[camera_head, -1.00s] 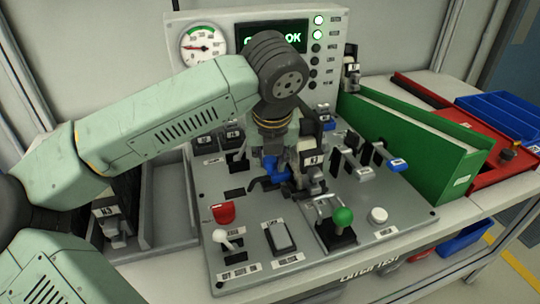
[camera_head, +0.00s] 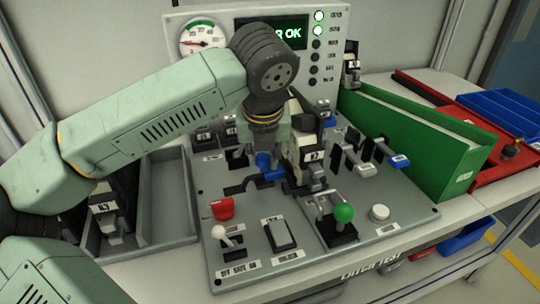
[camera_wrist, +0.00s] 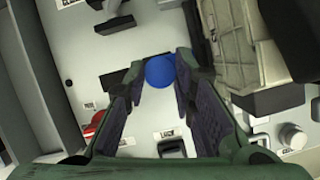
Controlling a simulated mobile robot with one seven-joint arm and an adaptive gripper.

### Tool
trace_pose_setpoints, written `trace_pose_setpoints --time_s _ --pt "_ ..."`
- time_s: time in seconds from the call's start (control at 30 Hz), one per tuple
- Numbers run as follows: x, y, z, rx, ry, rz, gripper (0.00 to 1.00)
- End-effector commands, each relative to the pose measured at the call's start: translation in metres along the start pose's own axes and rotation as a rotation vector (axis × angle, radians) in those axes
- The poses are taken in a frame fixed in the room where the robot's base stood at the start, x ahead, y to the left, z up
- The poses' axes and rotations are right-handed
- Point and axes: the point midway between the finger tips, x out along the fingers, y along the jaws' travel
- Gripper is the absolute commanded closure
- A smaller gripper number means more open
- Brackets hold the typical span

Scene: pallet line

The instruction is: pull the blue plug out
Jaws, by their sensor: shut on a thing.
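The blue plug (camera_head: 266,165) shows in the head view below my wrist, over the grey control panel (camera_head: 208,180). In the wrist view the round blue end of the plug (camera_wrist: 159,72) lies between my two fingertips. My gripper (camera_wrist: 160,73) is shut on it. In the head view my gripper (camera_head: 268,150) is partly hidden by my own wrist and by the pale block beside it. The lower end of the plug is hidden, so I cannot tell whether it sits in a socket or is clear of it.
A pale block (camera_head: 310,150) stands close to the right of my gripper. A red knob (camera_head: 222,208), a white-tipped toggle (camera_head: 220,232), a green-knobbed lever (camera_head: 343,213) and blue-tipped levers (camera_head: 398,160) stand around. A green bin (camera_head: 420,150) is to the right.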

Motion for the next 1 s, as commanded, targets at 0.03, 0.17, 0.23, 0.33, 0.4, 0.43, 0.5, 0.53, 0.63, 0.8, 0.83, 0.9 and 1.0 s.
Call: trace_pose_setpoints --time_s 0.03,0.17,0.23,0.33,0.4,0.43,0.5,0.53,0.63,0.8,0.83,0.9,1.0 --pt "0.0041 0.0086 -0.0031 -0.007 -0.002 0.004 1.0" --pt "-0.0008 0.0157 -0.0042 -0.003 -0.001 0.003 1.0" --pt "-0.0018 0.0157 -0.0039 -0.002 0.0 0.004 1.0" --pt "-0.0017 0.016 -0.0041 -0.002 0.001 0.005 1.0" --pt "-0.0017 0.0163 -0.0042 -0.003 0.002 0.006 0.74" --pt "-0.0016 0.0164 -0.0042 -0.003 0.002 0.006 0.72" --pt "-0.0016 0.0163 -0.0042 -0.003 0.002 0.006 0.68" --pt "-0.0016 0.0161 -0.0042 -0.003 0.002 0.006 0.66" --pt "-0.0015 0.0157 -0.004 -0.002 0.001 0.004 0.59" --pt "-0.0015 0.015 -0.0039 -0.002 0.0 0.003 0.56" --pt "-0.0015 0.0149 -0.0039 -0.002 0.0 0.003 0.56" --pt "-0.0015 0.0148 -0.0039 -0.001 0.0 0.002 0.56" --pt "-0.0035 0.0147 -0.0036 -0.002 -0.001 0.002 0.56"
